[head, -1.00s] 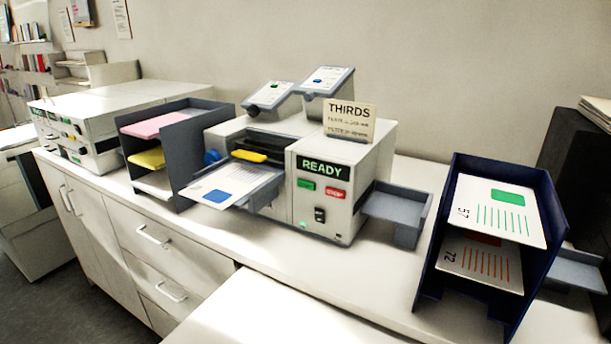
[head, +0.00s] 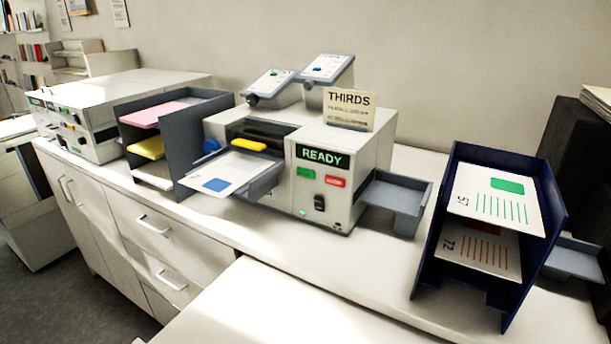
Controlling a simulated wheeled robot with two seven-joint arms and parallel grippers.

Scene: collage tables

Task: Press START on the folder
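The folder (head: 345,206) is a light grey machine in the middle of the counter. Its display (head: 322,157) reads READY in green. Below the display are a green button (head: 306,173) on the left and a red button (head: 335,182) on the right; their lettering is too small to read surely. A black switch (head: 319,203) sits lower, with a small lit green lamp (head: 302,213) near it. A sheet with a blue block (head: 215,184) lies on the folder's left tray. A card reading THIRDS (head: 350,110) stands on top. Neither gripper is in view.
A dark blue rack (head: 553,205) with sheets marked 57 and 72 stands right. The folder's grey side tray (head: 397,196) is empty. A grey rack (head: 183,150) with coloured paper and another machine (head: 98,112) stand left. The counter's front strip (head: 330,255) is clear.

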